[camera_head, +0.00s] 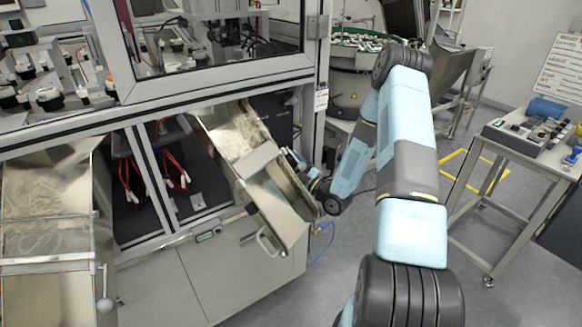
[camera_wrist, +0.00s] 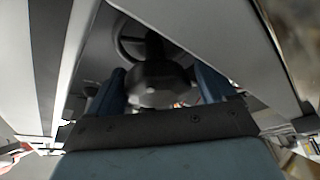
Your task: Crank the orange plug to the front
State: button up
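I cannot make out an orange plug in either view. My gripper (camera_wrist: 160,84) reaches in beside the metal chute; in the head view it is mostly hidden behind the chute's right side. Its two blue fingers stand wide apart in the wrist view. A dark faceted part (camera_wrist: 155,82) shows between them, with a curved ring-like part (camera_wrist: 130,42) beyond it. I cannot tell whether the fingers touch the dark part. A tiny orange-red spot (camera_wrist: 179,104) shows below it, too small to identify.
The tilted metal chute (camera_head: 238,133) juts from the machine frame (camera_head: 220,82), close to my gripper. Another metal hopper (camera_head: 47,190) stands at left. A control-panel table (camera_head: 530,148) stands at right. A round green-rimmed feeder (camera_head: 345,62) is behind. Some grey floor (camera_head: 495,288) is clear.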

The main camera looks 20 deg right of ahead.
jog(key=shift+o, duration=1.3)
jog(key=v, duration=1.3)
jog(key=shift+s+d, duration=0.25)
jog(key=shift+f, duration=0.1)
jog(key=shift+m, duration=0.3)
jog(key=x, duration=1.1)
jog(key=shift+s, duration=0.1)
jog(key=shift+w+a+r, duration=0.35)
jog(key=shift+w+a, duration=0.05)
jog(key=shift+w, duration=0.15)
